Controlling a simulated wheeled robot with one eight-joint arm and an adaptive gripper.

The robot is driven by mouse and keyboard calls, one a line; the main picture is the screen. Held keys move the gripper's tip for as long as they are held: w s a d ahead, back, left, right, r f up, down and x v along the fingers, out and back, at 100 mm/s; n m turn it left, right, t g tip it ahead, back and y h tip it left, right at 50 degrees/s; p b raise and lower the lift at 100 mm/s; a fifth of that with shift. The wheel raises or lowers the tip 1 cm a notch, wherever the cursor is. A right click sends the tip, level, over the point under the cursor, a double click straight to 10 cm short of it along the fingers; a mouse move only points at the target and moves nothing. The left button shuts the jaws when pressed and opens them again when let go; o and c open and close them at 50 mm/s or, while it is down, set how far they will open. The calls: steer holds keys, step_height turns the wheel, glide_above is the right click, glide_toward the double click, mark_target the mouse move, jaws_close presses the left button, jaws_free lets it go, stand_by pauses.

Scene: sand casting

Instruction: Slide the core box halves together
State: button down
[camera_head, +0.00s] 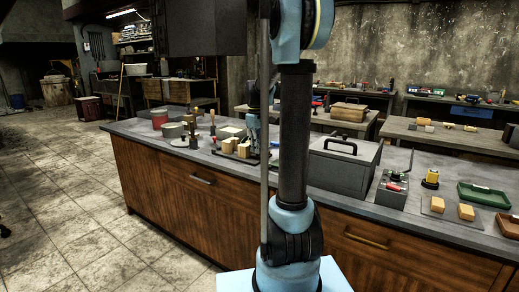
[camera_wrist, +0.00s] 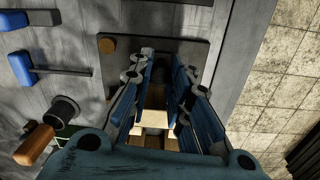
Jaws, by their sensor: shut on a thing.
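Pale wooden blocks, which look like the core box halves, stand on a dark plate on the bench. In the head view, one block (camera_head: 244,150) and another (camera_head: 228,146) show left of my arm. In the wrist view, a pale block (camera_wrist: 154,122) sits between the blue finger pads of my gripper (camera_wrist: 163,88). My gripper is shut on a wooden block, low over the dark plate (camera_wrist: 182,52). The fingers and palm hide much of the blocks. I cannot tell whether the halves touch each other. In the head view my arm hides part of the gripper.
Blue-handled tools (camera_wrist: 22,66) and a wooden-handled tool (camera_wrist: 36,144) lie left of the plate in the wrist view. A lidded grey box (camera_head: 343,165) stands to the right on the bench. The bench edge and tiled floor (camera_wrist: 275,75) are close on the wrist view's right.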

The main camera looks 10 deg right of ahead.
steer(key=shift+w+a, duration=1.05)
steer(key=shift+w, duration=0.1)
steer(key=c, duration=1.5)
jaws_free()
steer(key=shift+w, duration=0.1)
steer(key=shift+o, duration=0.2)
steer(key=shift+r, duration=0.45)
step_height(320, 180, up, 11)
steer(key=shift+s+a, duration=0.25)
